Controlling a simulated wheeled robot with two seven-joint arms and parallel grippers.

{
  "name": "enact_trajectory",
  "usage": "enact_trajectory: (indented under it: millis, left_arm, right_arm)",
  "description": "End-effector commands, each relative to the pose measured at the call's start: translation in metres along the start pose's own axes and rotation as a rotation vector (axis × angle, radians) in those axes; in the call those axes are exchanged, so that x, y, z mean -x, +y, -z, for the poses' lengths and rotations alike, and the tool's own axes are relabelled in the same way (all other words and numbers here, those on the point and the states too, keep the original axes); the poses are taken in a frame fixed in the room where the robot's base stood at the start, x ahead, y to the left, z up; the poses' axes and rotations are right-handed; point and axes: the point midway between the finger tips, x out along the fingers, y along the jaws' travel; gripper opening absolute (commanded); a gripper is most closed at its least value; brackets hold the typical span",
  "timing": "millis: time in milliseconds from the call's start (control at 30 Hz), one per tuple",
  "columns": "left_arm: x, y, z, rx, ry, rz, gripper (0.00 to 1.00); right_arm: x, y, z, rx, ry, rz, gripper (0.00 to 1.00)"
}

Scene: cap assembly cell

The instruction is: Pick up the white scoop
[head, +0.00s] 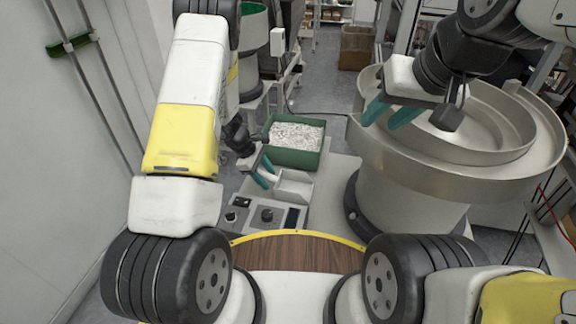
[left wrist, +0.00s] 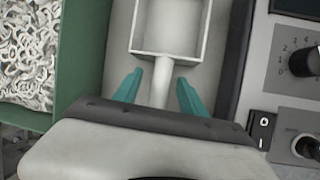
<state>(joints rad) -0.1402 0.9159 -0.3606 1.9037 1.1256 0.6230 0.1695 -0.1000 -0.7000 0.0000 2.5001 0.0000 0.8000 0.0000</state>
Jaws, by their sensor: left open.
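The white scoop (left wrist: 172,28) shows in the left wrist view, its square pan at the top and its handle (left wrist: 160,88) running down between my left fingers. My right gripper (head: 382,121) is open and empty over the left rim of the round metal bowl.
A green bin (head: 293,158) full of small pale parts stands behind the scoop; its wall (left wrist: 75,50) is left of it in the wrist view. A control panel (head: 240,216) with knobs is in front. The large bowl feeder (head: 470,185) stands at right.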

Motion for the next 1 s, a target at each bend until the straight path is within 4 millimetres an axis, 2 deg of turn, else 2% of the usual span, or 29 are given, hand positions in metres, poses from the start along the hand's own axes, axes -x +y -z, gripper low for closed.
enact_trajectory:
  millis: [33,267,667,767,1000]
  left_arm:
    - [0.000,0.000,0.000,0.000,0.000,0.000,0.47]
    - [0.000,0.000,0.000,0.000,0.000,0.000,0.01]
    - [0.003,0.001,-0.001,-0.001,-0.001,-0.001,0.00]
    - [0.014,0.004,-0.006,-0.003,0.000,-0.003,0.00]
    - [0.058,0.013,-0.024,-0.004,-0.001,-0.004,0.00]
  right_arm:
    - [0.000,0.000,0.000,0.000,0.000,0.000,0.36]
    - [0.000,0.000,0.000,0.000,0.000,0.000,0.36]
    - [0.000,0.000,0.000,0.000,0.000,0.000,0.36]
    - [0.000,0.000,0.000,0.000,0.000,0.000,0.36]
    - [0.000,0.000,0.000,0.000,0.000,0.000,0.36]
